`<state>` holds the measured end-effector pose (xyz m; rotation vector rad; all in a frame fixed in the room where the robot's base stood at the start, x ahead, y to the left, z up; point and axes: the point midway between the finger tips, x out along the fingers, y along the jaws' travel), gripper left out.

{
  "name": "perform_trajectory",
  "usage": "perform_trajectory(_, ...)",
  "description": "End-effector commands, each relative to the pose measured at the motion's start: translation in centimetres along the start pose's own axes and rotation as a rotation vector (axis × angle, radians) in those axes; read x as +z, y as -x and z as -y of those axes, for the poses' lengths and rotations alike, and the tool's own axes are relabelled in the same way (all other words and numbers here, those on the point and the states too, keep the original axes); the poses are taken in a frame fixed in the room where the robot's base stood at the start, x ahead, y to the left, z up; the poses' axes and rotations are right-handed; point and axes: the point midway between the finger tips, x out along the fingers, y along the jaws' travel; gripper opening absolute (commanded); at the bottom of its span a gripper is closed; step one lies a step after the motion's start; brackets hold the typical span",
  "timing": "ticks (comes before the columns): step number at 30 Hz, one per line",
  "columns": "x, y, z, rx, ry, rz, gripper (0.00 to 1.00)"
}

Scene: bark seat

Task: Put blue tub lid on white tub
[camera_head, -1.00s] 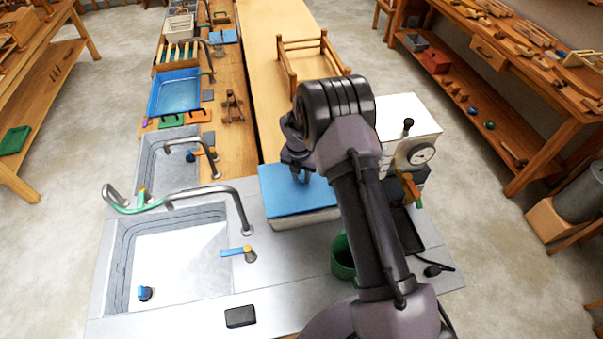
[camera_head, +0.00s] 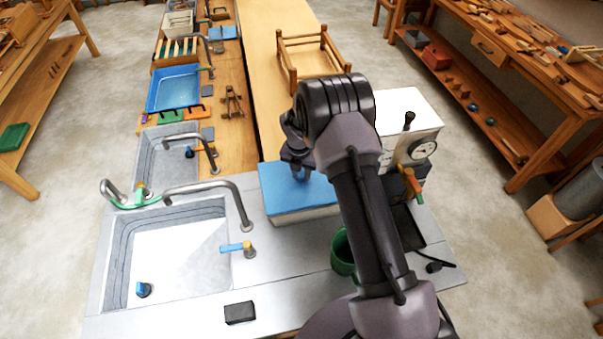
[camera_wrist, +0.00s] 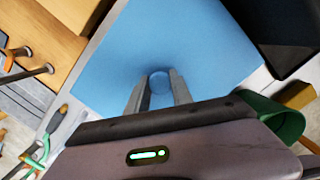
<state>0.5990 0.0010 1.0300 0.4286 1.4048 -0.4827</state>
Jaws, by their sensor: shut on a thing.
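The blue tub lid (camera_head: 290,190) lies over the white tub (camera_head: 290,217) on the metal counter, in the middle of the head view. Only a pale strip of the tub's side shows below the lid's front edge. My gripper (camera_head: 300,174) is above the lid, partly hidden by my own arm. In the wrist view the blue lid (camera_wrist: 180,45) fills the middle, and my gripper (camera_wrist: 159,88) is shut on its round knob (camera_wrist: 160,80). The lid looks flat on the tub; whether it is fully seated I cannot tell.
A sink (camera_head: 170,265) with a curved tap (camera_head: 215,190) is left of the tub. A white machine with a gauge (camera_head: 424,149) stands to the right. A green cup (camera_head: 342,252) stands in front of it. A small black block (camera_head: 240,313) lies at the front edge.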

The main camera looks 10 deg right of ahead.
Motion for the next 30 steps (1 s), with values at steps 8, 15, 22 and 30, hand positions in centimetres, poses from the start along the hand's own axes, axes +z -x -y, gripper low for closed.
perform_trajectory(8, -0.1, -0.6, 0.0, 0.0, 0.0, 0.0, 0.0)
perform_trajectory(15, -0.1, -1.1, 0.0, 0.0, 0.0, 0.0, 0.0)
perform_trajectory(22, -0.1, -1.1, 0.0, 0.0, 0.0, 0.0, 0.53)
perform_trajectory(30, -0.1, -1.1, 0.0, 0.0, 0.0, 0.0, 0.62)
